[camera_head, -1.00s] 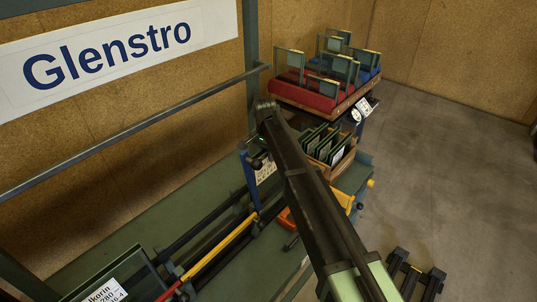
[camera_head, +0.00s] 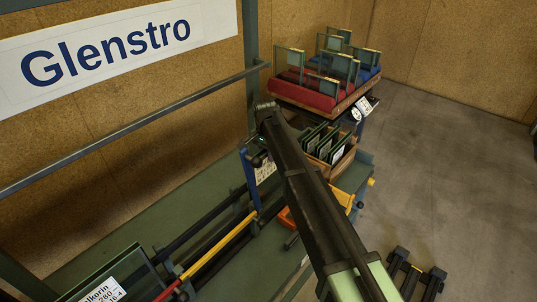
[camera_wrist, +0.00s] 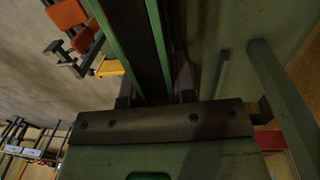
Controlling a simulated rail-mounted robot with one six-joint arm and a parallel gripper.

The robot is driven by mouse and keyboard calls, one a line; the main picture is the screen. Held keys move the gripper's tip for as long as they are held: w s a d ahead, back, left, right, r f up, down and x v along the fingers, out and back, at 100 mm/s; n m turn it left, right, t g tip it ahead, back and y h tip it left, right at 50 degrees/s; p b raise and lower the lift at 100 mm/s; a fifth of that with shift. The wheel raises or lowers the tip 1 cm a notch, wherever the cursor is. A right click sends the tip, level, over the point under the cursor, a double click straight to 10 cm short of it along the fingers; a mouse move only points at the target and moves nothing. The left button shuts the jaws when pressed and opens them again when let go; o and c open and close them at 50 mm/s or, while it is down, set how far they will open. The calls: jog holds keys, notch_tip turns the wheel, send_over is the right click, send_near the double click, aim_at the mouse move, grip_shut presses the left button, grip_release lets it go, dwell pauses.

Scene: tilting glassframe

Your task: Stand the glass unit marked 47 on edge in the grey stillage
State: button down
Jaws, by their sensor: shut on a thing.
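In the wrist view my gripper (camera_wrist: 155,92) is shut on a glass unit (camera_wrist: 138,45), seen edge-on as green glass edges with a dark band between. No number shows on this unit, so I cannot tell whether it is the one marked 47. In the head view my arm crosses the middle and I cannot make out the gripper or the held unit. I cannot identify a grey stillage in either view.
A red slotted rack (camera_head: 302,93) and a blue one (camera_head: 372,72) hold upright panes at the back. A wooden crate (camera_head: 345,160) holds several panes. A labelled pane (camera_head: 125,272) stands at lower left. Floor at right is clear.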

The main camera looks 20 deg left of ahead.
jog(key=c, duration=0.8)
grip_release()
jog(key=shift+c, duration=0.2)
jog(key=r+p, duration=0.6)
jog(key=shift+a+r, duration=0.1)
jog(key=shift+a, duration=0.1)
